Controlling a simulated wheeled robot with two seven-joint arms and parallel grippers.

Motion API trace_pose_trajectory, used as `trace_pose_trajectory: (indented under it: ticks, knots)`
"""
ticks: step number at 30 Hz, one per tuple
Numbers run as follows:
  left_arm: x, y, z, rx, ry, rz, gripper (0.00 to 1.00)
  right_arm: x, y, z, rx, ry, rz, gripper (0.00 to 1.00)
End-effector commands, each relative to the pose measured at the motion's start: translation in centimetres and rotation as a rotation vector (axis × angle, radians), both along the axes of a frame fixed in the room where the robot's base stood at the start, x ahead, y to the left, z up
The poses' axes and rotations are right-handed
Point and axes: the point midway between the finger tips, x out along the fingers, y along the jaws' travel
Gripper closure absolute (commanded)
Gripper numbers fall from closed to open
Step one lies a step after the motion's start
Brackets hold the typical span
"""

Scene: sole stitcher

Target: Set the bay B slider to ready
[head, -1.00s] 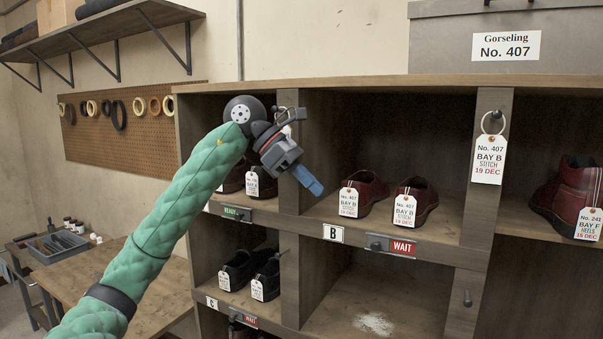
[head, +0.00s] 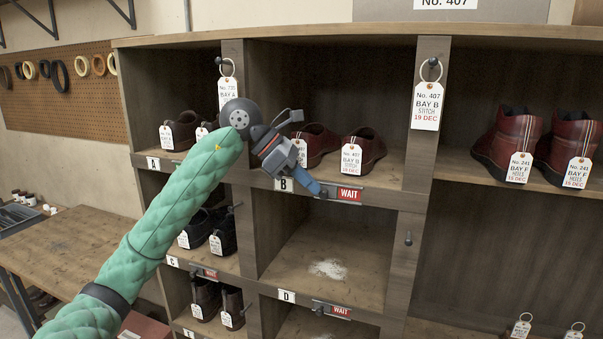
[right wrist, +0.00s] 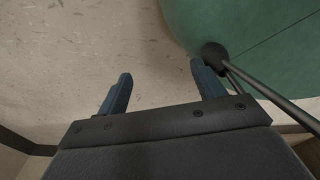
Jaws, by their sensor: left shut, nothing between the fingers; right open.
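The bay B slider (head: 327,192) is on the front edge of the shelf under bay B, right of the B label (head: 284,184). Its dark knob is at the left and the red WAIT plate (head: 349,195) shows to its right. My left gripper (head: 317,189) is shut and empty, its blue fingertips at the left side of the knob. I cannot tell whether they touch it. The gripper partly covers the left shoe in bay B. My right gripper (right wrist: 161,80) is open and empty in the right wrist view, away from the cabinet.
Dark red shoes (head: 363,150) with tags stand in bay B above the slider. A BAY B tag (head: 427,106) hangs on the divider to the right. The bay below holds only a pale powder patch (head: 328,268). A wooden bench (head: 70,243) stands at the left.

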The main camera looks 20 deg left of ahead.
Motion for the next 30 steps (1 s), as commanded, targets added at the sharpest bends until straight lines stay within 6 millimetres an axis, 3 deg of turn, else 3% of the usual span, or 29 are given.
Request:
trace_pose_trajectory:
  ticks: [8,15,17,24,30]
  knots:
    - [0.0,-0.1,-0.1,0.000,0.000,0.000,1.00,0.8,1.7,0.0,0.016,-0.009,-0.003,0.32]
    - [0.0,-0.7,-0.4,-0.001,-0.002,-0.001,1.00,0.1,1.2,-0.6,0.009,0.001,-0.002,0.32]
    - [0.0,-1.3,-0.4,-0.001,-0.003,-0.001,1.00,1.4,0.5,-0.3,0.005,-0.013,0.002,0.32]
    - [-0.1,-4.3,-0.5,0.000,-0.003,-0.003,1.00,7.2,1.7,0.7,0.012,-0.055,0.000,0.32]
    - [-0.2,-5.6,-0.2,-0.001,-0.002,-0.001,1.00,9.4,2.3,1.6,0.015,-0.069,0.000,0.32]
